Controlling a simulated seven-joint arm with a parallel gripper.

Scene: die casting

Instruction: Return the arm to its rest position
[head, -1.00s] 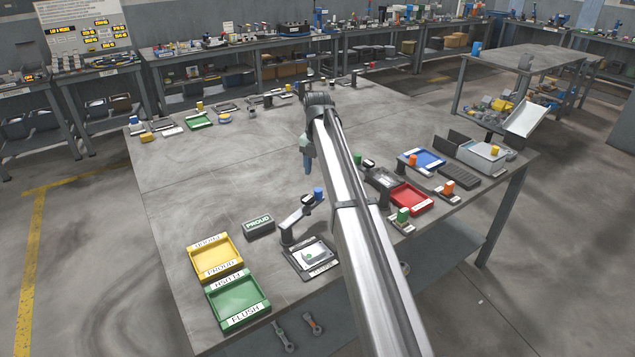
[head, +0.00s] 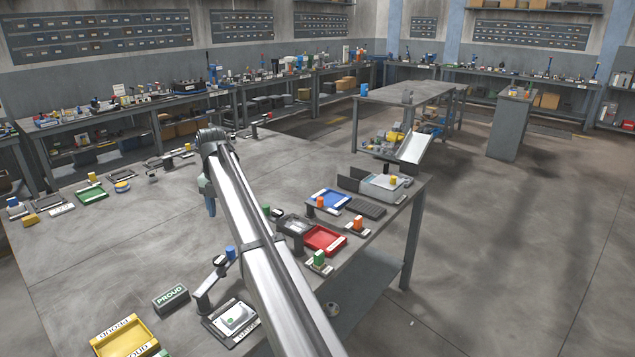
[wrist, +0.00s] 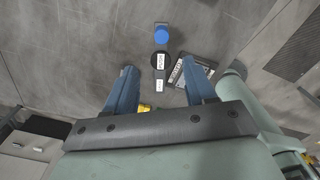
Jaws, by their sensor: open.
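My arm (head: 262,255) reaches out over the grey worktable (head: 90,235), its elbow bent high above the middle. My gripper (head: 209,203) hangs down from the arm's far end in the head view, small and partly hidden by the arm. In the wrist view my gripper (wrist: 160,78) shows two blue fingers spread apart with nothing between them. Below and beyond the fingers are a blue-capped fixture (wrist: 162,35) with white labels and a dark-framed plate (wrist: 192,71).
A grey box (head: 384,187) stands near the right edge. The table's middle left is clear.

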